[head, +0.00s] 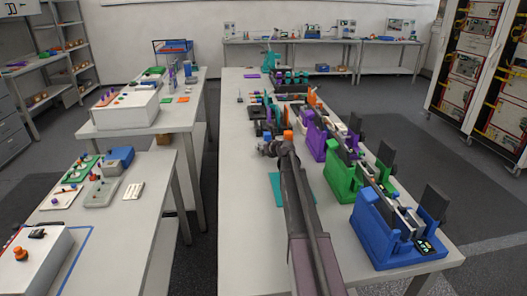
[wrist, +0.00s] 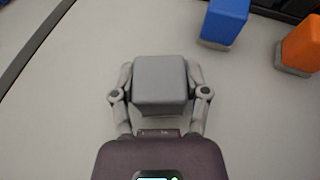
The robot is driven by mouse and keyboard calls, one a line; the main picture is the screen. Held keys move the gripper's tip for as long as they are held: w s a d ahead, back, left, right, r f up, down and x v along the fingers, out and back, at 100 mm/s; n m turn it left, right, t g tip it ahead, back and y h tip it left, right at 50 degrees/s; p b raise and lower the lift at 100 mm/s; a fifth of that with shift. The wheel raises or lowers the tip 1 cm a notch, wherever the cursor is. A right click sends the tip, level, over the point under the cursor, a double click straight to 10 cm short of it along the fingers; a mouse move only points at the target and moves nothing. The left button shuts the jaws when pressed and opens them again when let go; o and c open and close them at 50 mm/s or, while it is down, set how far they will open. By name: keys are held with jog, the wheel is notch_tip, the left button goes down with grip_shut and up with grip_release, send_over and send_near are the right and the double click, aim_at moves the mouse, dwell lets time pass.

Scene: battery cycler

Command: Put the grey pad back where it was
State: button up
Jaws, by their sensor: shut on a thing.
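The grey pad (wrist: 160,82) is a rounded grey block in the middle of the wrist view. My gripper (wrist: 160,72) is shut on it, with one finger against its left side and one against its right. Pale table surface shows around the pad; I cannot tell whether the pad touches it. In the head view my gripper (head: 268,149) is low over the long middle table, near an orange block (head: 288,135). The pad is too small there to make out clearly.
In the wrist view a blue block (wrist: 225,22) and an orange block (wrist: 302,44) stand at the upper right. Blue (head: 388,232), green (head: 350,180) and purple (head: 316,140) devices line the table's right side. A teal mat (head: 277,188) lies left of my arm.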

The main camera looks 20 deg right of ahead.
jog(key=shift+f, duration=0.1)
dwell(0.3)
jog(key=shift+f, duration=0.15)
jog(key=o, duration=1.2)
jog(key=shift+c, duration=0.2)
jog(key=shift+r, duration=0.25)
jog(key=p+v, duration=0.4)
jog(key=v, duration=0.8)
jog(key=shift+f+p, duration=0.1)
jog(key=shift+p, duration=0.2)
